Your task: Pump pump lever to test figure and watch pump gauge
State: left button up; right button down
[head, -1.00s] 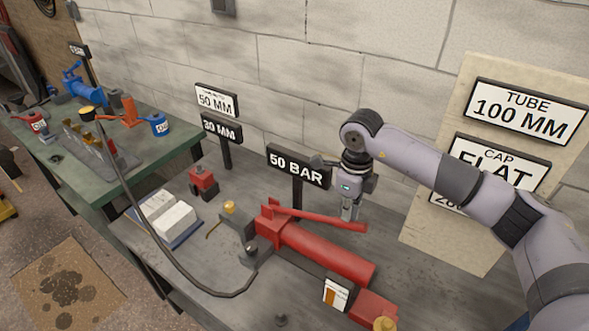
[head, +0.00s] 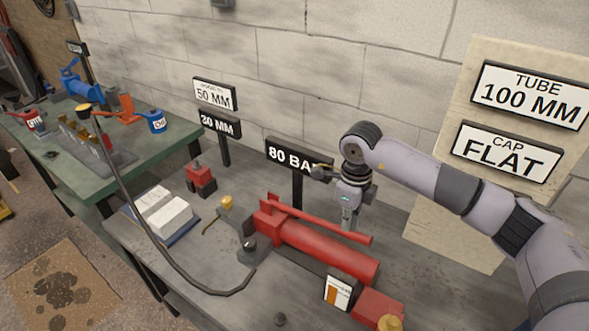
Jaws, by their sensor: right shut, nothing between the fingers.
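The red pump (head: 322,250) lies along the grey bench, with its red pump lever (head: 318,221) slanting low above the cylinder. A black sign (head: 290,158) on a post behind it reads 80 BAR; its right end is partly covered by my right gripper. My right gripper (head: 348,224) points down at the lever's outer part, shut and empty. Its fingertips meet the lever in the picture, but I cannot tell whether they touch it. A small white and orange card (head: 338,292) is on the pump's near side. My left gripper is out of view.
An open book (head: 165,215) and a small red block-like part (head: 200,179) lie left of the pump.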

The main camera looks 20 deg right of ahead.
notch_tip(320, 180, down, 3)
jog(key=shift+r+b, duration=0.1)
jog(key=shift+b, duration=0.65)
notch_tip(320, 180, up, 9)
jog(key=p, duration=0.5)
jog(key=shift+f, duration=0.2)
notch_tip(320, 180, down, 9)
jog(key=b, duration=0.6)
jog(key=shift+r, duration=0.2)
notch_tip(320, 180, up, 8)
jog(key=p, duration=0.4)
jog(key=shift+p, duration=0.3)
jog(key=shift+r, duration=0.35)
